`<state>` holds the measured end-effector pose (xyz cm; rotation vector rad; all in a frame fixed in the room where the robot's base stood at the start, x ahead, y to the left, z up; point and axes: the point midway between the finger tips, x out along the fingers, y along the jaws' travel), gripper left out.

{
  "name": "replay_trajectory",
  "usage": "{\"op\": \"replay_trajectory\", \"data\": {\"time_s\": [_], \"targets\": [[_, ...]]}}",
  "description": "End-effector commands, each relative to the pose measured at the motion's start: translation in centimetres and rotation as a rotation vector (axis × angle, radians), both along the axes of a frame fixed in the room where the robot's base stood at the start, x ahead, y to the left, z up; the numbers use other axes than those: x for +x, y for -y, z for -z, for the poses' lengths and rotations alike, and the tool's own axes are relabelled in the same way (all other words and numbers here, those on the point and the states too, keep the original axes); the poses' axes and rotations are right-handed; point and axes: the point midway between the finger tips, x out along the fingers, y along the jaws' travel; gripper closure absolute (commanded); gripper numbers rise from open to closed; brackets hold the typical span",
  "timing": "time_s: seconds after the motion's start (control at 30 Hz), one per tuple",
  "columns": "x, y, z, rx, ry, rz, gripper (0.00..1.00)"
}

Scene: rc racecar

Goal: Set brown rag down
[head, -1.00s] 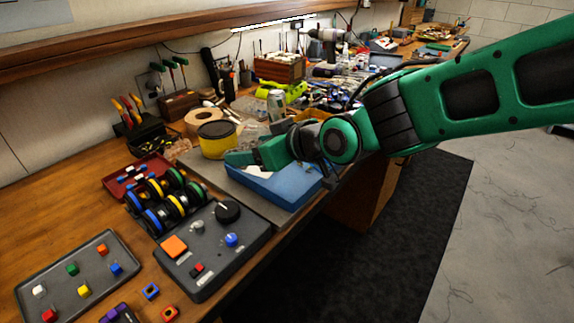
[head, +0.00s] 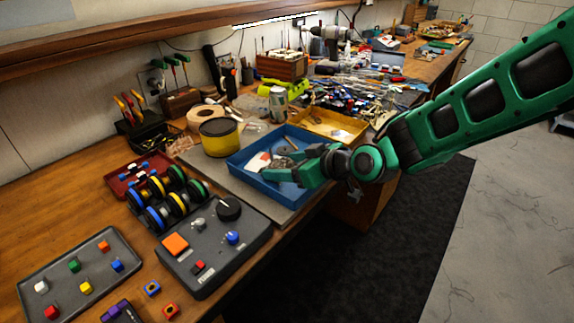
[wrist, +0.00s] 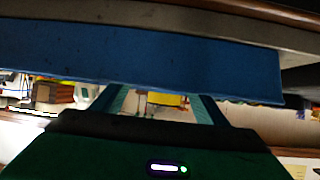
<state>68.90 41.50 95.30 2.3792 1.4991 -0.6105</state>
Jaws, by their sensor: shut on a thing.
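My gripper (head: 298,172) is over the front right part of the blue tray (head: 240,170) on the workbench. A crumpled greyish-brown thing, which looks like the brown rag (head: 281,163), shows at its fingertips, low in the tray. The gripper is shut on it; whether the rag touches the tray floor is not clear. In the wrist view my gripper's two green fingers (wrist: 160,100) run up behind the blue tray wall (wrist: 150,52), which hides their tips and the rag.
A white and red piece (head: 260,160) lies in the tray. A yellow tin (head: 218,140) stands at its left, a can (head: 278,105) behind it, and a yellow tray (head: 345,135) at its back right. A control box (head: 205,255) sits in front left.

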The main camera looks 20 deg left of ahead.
Motion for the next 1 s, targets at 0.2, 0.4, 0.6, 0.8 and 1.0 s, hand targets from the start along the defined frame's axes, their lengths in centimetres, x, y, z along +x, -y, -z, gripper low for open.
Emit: {"op": "replay_trajectory", "data": {"time_s": [0.2, 0.4, 0.6, 0.8, 1.0], "targets": [[0.0, 0.0, 0.0, 0.001, 0.001, 0.001, 0.55], [0.0, 0.0, 0.1, 0.001, 0.001, 0.001, 0.13], [0.0, 0.0, 0.1, 0.001, 0.001, 0.001, 0.13], [0.0, 0.3, -0.2, 0.001, 0.002, 0.003, 0.13], [-1.0, 2.6, -1.7, 0.002, 0.003, 0.006, 0.13]]}}
